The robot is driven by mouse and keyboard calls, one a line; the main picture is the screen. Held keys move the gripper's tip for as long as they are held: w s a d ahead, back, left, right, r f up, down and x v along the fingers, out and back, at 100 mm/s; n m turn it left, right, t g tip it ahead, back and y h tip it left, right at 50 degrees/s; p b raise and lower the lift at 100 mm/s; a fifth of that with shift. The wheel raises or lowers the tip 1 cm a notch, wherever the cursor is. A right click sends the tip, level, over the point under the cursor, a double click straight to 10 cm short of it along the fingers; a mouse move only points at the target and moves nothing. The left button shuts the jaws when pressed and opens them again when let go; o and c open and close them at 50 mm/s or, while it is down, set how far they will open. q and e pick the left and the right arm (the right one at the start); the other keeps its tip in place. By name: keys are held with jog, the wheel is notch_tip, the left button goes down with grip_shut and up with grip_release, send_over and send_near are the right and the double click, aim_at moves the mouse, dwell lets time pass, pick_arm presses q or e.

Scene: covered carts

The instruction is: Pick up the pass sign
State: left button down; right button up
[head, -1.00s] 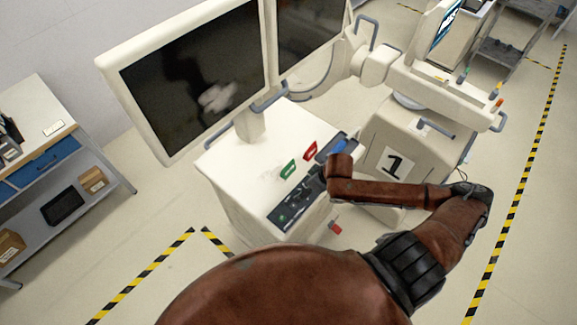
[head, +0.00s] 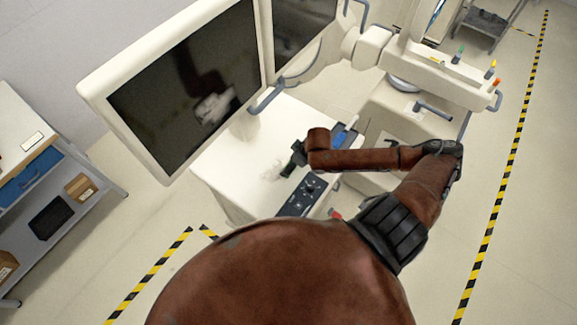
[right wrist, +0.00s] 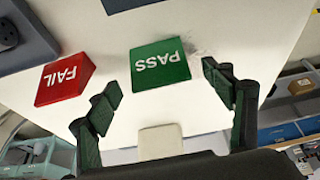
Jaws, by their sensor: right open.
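The green PASS sign (right wrist: 160,64) stands on the white cart top in the right wrist view, its lettering upside down there. The red FAIL sign (right wrist: 65,79) is to its left. My right gripper (right wrist: 161,82) is open, with one finger to each side of the PASS sign's near edge and nothing held. In the head view my right gripper (head: 291,165) is over the cart top (head: 235,165), and I cannot make out either sign behind it. My left gripper is not in view.
A large monitor (head: 185,90) rises at the cart's back left. A control panel (head: 300,195) is at the cart's front edge, and a blue item (head: 342,138) lies beyond my gripper. A shelf (head: 60,205) stands at the left. Striped floor tape (head: 500,180) runs along the right.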

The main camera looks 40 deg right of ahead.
jog(key=x, duration=0.2)
jog(key=shift+w+f, duration=0.25)
jog(key=shift+f, duration=0.35)
jog(key=shift+a, duration=0.1)
jog(key=c, duration=0.7)
jog(key=shift+c, duration=1.2)
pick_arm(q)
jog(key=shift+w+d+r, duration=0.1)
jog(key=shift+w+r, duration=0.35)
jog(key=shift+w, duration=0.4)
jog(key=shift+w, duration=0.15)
pick_arm(e)
jog(key=shift+r, duration=0.1)
